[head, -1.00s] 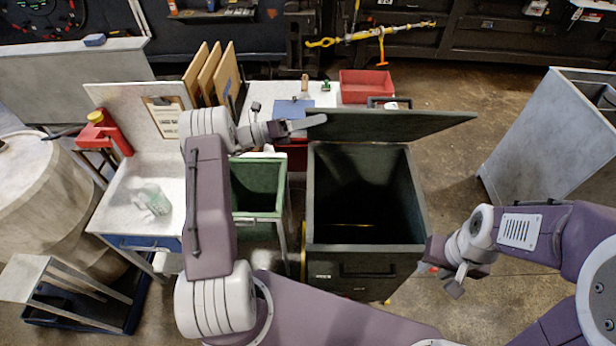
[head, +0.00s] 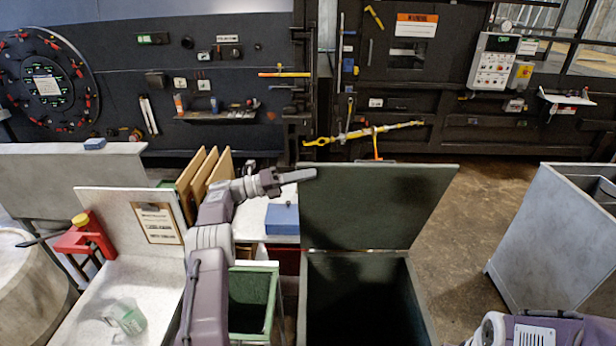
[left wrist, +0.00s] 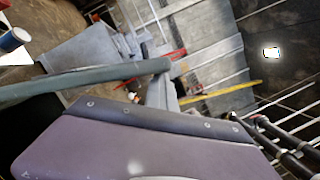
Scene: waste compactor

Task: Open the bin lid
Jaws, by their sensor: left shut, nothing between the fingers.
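The dark green bin (head: 318,300) stands in front of me, with its lid (head: 375,210) raised and standing up from the rear edge. The opening is uncovered and dark inside. My left gripper (head: 300,175) is shut with nothing in it, at the lid's upper left corner. Its tip overlaps that corner in the head view, and I cannot tell whether it touches. The left wrist view shows a grey-green edge (left wrist: 100,80), probably the lid's, beyond my purple housing. My right gripper is out of view; only part of the right arm shows at the lower right.
A smaller green bin (head: 272,300) stands left of the large bin. A white worktable (head: 90,310) with a red holder (head: 85,237) is further left. A grey cabinet (head: 550,240) stands to the right, with bare floor between it and the bin. A dark machine wall fills the back.

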